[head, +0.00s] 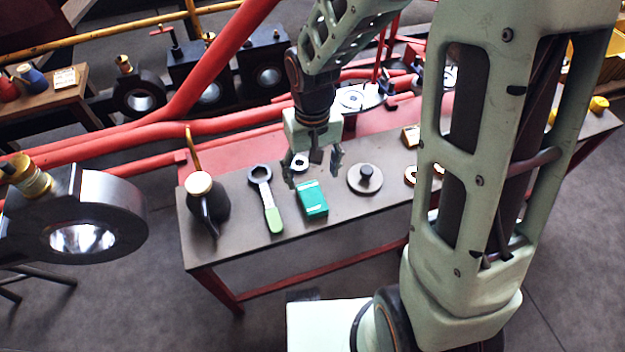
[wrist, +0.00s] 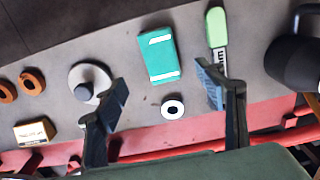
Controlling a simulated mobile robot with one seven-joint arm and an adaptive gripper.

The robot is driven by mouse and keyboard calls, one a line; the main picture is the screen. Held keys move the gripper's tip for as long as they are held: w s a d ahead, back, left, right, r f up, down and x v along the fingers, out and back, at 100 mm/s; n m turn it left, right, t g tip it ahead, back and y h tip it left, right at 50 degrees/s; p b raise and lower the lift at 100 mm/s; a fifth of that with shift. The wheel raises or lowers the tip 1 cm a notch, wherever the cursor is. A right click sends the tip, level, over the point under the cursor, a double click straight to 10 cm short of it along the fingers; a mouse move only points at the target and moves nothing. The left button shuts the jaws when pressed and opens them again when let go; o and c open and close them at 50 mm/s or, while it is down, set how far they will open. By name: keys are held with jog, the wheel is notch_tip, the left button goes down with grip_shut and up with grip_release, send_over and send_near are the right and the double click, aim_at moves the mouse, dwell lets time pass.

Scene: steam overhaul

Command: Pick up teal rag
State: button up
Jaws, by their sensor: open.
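The teal rag (head: 312,198) is a folded teal block with white stripes, lying flat on the dark bench top. It also shows in the wrist view (wrist: 159,55), upper middle, lying ahead of my fingers and between their lines. My gripper (head: 314,172) is above the bench, over and slightly behind the rag in the head view. In the wrist view my gripper (wrist: 165,88) has its two fingers wide apart with nothing between them. A white ring with a dark centre (wrist: 173,107) lies on the bench near the rag, also between the finger lines.
A green-handled wrench (head: 267,200) lies left of the rag. A dark oil can (head: 206,197) stands at the bench's left end. A round lidded disc (head: 365,180) is right of the rag. Red pipes (head: 150,130) run behind the bench (head: 290,238).

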aim_at(312, 196)
notch_tip(312, 196, down, 10)
jog(key=b, duration=0.3)
jog(key=c, duration=1.2)
jog(key=shift+c, duration=0.2)
jog(key=shift+r, duration=0.1)
jog(key=shift+w+r, duration=0.1)
jog(key=shift+r, duration=0.35)
notch_tip(312, 196, up, 3)
jog(key=shift+f+p, duration=0.15)
jog(key=shift+p, duration=0.4)
jog(key=s+a+r+p, duration=0.3)
jog(key=s+a+r, duration=0.6)
jog(key=s+a, duration=0.1)
jog(key=shift+r, duration=0.15)
